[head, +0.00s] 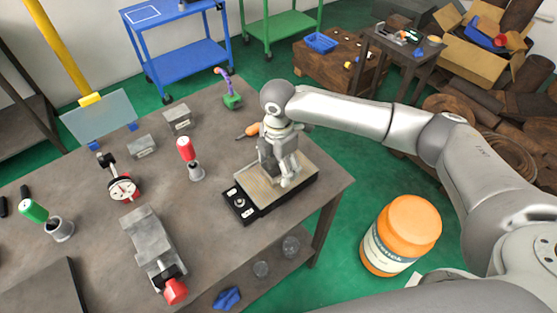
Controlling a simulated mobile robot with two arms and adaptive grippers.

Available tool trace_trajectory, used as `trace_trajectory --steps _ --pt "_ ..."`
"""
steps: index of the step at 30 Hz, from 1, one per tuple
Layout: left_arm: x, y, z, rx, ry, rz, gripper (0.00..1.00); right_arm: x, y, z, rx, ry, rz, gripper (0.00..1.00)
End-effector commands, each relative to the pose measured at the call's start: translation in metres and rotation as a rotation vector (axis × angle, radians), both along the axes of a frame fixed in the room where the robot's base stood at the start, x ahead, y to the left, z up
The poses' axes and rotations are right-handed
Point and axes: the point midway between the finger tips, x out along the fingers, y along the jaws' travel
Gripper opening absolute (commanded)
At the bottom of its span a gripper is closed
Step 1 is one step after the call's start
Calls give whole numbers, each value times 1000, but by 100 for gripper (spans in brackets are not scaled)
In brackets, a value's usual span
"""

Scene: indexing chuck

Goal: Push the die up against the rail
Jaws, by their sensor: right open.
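My right gripper (287,180) points down over a flat plate (256,193) with a tan top and dark sides near the table's right edge. Its jaws are open, with the fingertips low over the plate's middle. A black control strip with a round knob (239,204) runs along the plate's left end. I cannot clearly make out the die; the gripper covers part of the plate. I cannot pick out the rail for certain either. Two grey metal blocks, one nearer (142,147) and one farther (178,118), stand apart from the plate at the back left. My left gripper is not in view.
The grey table (215,234) also bears a red-handled tool (189,158), a dial gauge (123,189), a vise (153,252), a green-handled tool (48,220) and an orange-handled tool (249,131) behind the plate. An orange jar (403,235) is right of the table.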

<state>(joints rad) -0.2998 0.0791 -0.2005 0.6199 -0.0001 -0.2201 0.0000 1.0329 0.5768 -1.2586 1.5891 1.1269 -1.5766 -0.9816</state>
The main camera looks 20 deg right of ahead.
Motion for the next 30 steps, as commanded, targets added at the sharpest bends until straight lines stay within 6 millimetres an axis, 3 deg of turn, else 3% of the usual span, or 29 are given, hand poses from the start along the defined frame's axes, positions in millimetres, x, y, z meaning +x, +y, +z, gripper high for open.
trace_trajectory --steps 2,19,30 --pt "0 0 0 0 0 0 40 0 0 0 0 0 0 74" --pt "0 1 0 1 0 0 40 0 0 0 0 0 0 1" --pt "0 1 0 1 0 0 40 6 2 1 0 -1 -2 0"
